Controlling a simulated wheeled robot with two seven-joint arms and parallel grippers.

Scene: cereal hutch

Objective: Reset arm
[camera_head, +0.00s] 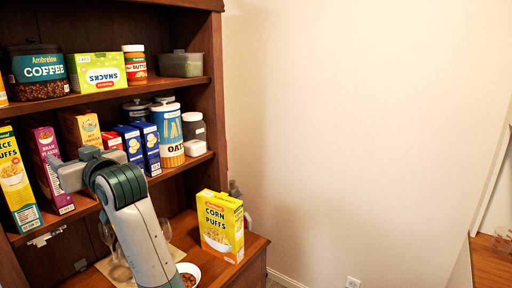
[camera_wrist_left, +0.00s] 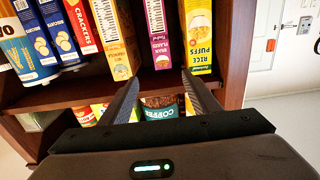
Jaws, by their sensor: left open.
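My left gripper (camera_head: 72,172) is in front of the middle shelf of the hutch (camera_head: 215,110), with its arm rising from the bottom of the head view. In the left wrist view its two fingers (camera_wrist_left: 160,98) are spread apart with nothing between them. Beyond the fingertips stand a purple bran flakes box (camera_wrist_left: 158,35) and a yellow rice puffs box (camera_wrist_left: 199,38). In the head view these are the bran flakes box (camera_head: 50,165) and the rice puffs box (camera_head: 17,180) at the left. My right gripper is not in view.
A corn puffs box (camera_head: 220,225) stands on the hutch's lower counter, beside a white bowl (camera_head: 190,270) with brown contents. An oats canister (camera_head: 168,135) and blue boxes share the middle shelf. The upper shelf holds a coffee jar (camera_head: 38,72). The wall at right is clear.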

